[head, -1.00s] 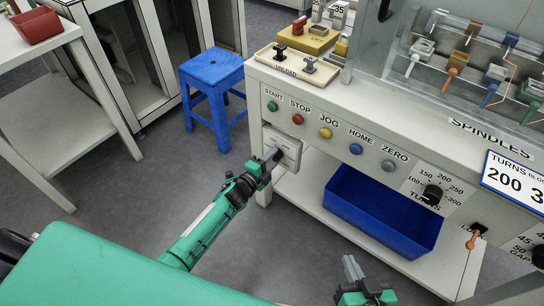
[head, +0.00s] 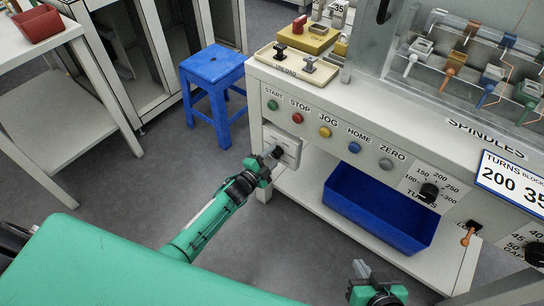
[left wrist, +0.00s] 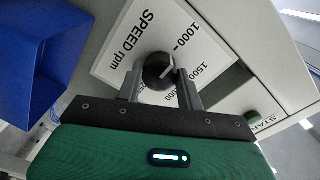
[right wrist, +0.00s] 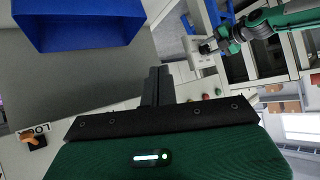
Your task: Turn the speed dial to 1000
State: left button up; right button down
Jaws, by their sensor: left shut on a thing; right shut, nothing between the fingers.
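The black speed dial knob (left wrist: 157,70) sits on a white plate (left wrist: 118,50) marked SPEED rpm. The 1000 mark is at the top of the plate, with 1500 and a partly hidden mark further right. The knob's white line leans to the right, on the 1500 side; its exact aim is hard to tell. My left gripper (left wrist: 160,86) is shut on the knob, one finger on each side. In the head view my left gripper (head: 274,154) is at the plate (head: 287,142) and hides the knob. My right gripper (head: 361,268) is shut and empty; it also shows in its wrist view (right wrist: 158,75).
A row of buttons, START (head: 272,105) to ZERO, runs along the machine front. A blue bin (head: 375,208) stands on the lower shelf. The turns dial (head: 429,192) is to the right. A blue stool (head: 212,80) stands left of the machine.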

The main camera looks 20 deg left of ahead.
pick_arm(q)
jog(key=o, duration=1)
jog(key=shift+s+a, duration=0.1)
jog(key=p+v, duration=0.2)
jog(key=v, duration=1.1)
jog(key=shift+s, duration=0.35)
pick_arm(e)
jog(key=d, duration=0.1)
jog(key=s+d+g+h, duration=0.1)
jog(key=d+g, duration=0.1)
jog(key=shift+s+d+r+h, duration=0.15)
jog(key=shift+s+d+h, duration=0.25)
